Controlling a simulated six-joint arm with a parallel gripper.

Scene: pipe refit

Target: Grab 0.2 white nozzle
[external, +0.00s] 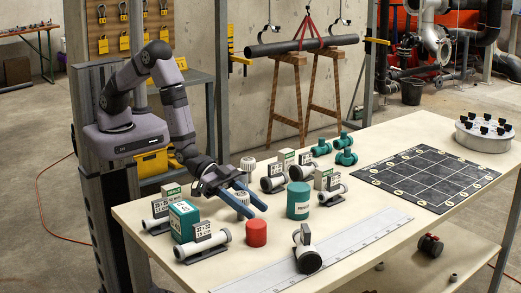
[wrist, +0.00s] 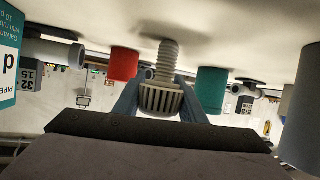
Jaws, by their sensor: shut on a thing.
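A white nozzle (wrist: 161,97) with a ribbed collar and a threaded stem is between the two blue fingers of my gripper (wrist: 158,106) in the wrist view. In the external view my gripper (external: 247,204) is low over the left part of the workbench, and the nozzle (external: 237,197) shows partly behind the fingers. The fingers are closed on its collar. I cannot tell whether its stem touches the bench. A second white ribbed piece (external: 248,163) stands farther back, apart from my gripper.
A red cylinder (external: 256,233) stands just in front of my gripper, and a teal can (external: 298,200) stands to its right. A teal-and-white box (external: 183,221) and grey pipe pieces (external: 203,242) are at the left. A dark grid mat (external: 430,175) lies bare at the right.

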